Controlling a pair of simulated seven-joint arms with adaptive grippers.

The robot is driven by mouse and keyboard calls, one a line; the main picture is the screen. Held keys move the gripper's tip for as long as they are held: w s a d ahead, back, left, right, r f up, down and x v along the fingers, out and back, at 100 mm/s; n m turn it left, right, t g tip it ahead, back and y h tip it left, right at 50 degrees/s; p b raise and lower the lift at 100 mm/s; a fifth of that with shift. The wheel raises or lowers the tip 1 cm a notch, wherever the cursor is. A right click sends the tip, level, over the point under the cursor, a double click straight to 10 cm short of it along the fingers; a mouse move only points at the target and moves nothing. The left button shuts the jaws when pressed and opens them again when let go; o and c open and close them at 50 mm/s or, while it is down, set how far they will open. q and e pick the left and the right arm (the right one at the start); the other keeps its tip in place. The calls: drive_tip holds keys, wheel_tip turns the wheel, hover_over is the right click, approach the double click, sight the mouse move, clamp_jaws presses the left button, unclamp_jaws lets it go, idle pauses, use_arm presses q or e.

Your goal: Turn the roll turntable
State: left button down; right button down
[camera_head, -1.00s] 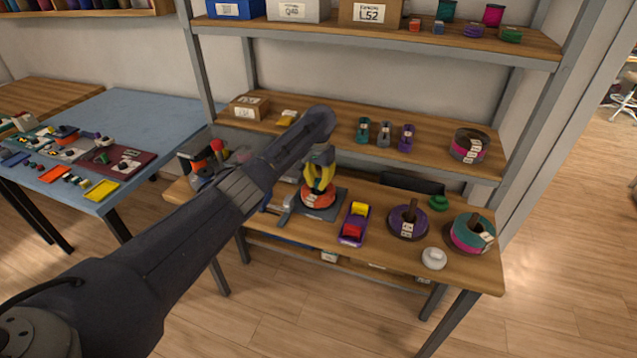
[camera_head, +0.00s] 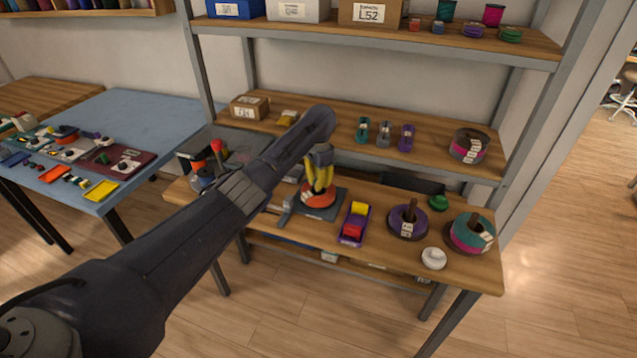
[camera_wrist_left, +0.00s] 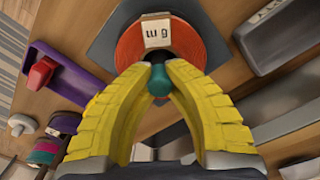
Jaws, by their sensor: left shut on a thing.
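The roll turntable (camera_head: 319,196) is an orange-red disc on a dark square base (camera_head: 316,212), on the wooden bench. In the left wrist view its orange disc (camera_wrist_left: 196,52) carries a white label, and a teal knob (camera_wrist_left: 159,78) stands at its near side. My left gripper (camera_head: 319,186) has yellow ridged fingers and comes down onto the turntable from above. In the left wrist view its fingertips (camera_wrist_left: 159,72) are closed on the teal knob. My right gripper is not in view.
Right of the turntable are a purple tray (camera_head: 354,225) with red and yellow pieces, a purple spool (camera_head: 408,219), a teal and magenta roll (camera_head: 471,234) and a white knob-shaped piece (camera_head: 433,258). A shelf (camera_head: 340,131) stands behind, above the bench.

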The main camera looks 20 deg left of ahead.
use_arm(q)
drive_tip(key=shift+m, duration=3.2)
drive_tip(key=shift+d+m, duration=0.1)
drive_tip(key=shift+m, duration=2.7)
drive_tip(key=shift+s+m, duration=0.15)
drive_tip(key=shift+m, duration=2.75)
drive_tip(key=shift+f+m, duration=0.1)
drive_tip(key=shift+m, duration=2.1)
drive_tip(key=shift+f+m, duration=0.1)
drive_tip(key=shift+m, duration=0.6)
drive_tip(key=c, duration=1.2)
unclamp_jaws()
drive_tip(key=shift+r, duration=0.25)
wheel_tip(320, 180, up, 12)
